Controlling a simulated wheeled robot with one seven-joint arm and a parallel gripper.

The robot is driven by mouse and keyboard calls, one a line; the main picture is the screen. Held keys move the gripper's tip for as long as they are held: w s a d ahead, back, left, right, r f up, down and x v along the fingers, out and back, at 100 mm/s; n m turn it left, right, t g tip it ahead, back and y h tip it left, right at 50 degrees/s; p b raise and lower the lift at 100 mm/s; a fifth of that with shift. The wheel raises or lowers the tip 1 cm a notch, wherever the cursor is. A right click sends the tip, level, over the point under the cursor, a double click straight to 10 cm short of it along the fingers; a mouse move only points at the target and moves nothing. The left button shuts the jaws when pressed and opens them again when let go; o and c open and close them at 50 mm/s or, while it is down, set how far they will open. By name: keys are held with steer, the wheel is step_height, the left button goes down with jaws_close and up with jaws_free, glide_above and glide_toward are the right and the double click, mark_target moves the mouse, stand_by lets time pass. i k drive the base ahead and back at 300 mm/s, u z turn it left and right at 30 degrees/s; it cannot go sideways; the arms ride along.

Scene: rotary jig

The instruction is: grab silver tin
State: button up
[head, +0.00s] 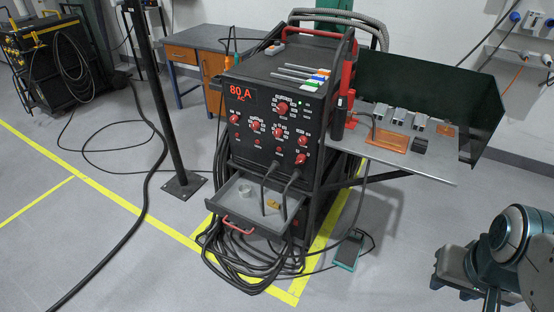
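A small round silver tin (245,190) sits in the open grey drawer (232,209) at the front of the black welding machine. A small brass-coloured piece (273,204) lies to its right in the same drawer. My arm shows at the lower right, and its dark end with my gripper (448,280) is well to the right of the drawer and apart from the tin. The fingers are too unclear to tell whether they are open or shut. Nothing is seen held.
The black machine (256,146) stands above the drawer. Two black cables hang across the drawer's right part. A metal side shelf (425,168) with several blocks juts out right. Coiled cables (240,262) and a foot pedal (348,250) lie on the floor; floor at front right is free.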

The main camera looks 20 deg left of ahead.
mark_target(245, 189)
steer(key=i, duration=0.15)
steer(key=u, duration=2.3)
steer(key=i, duration=3.6)
steer(key=z, duration=4.15)
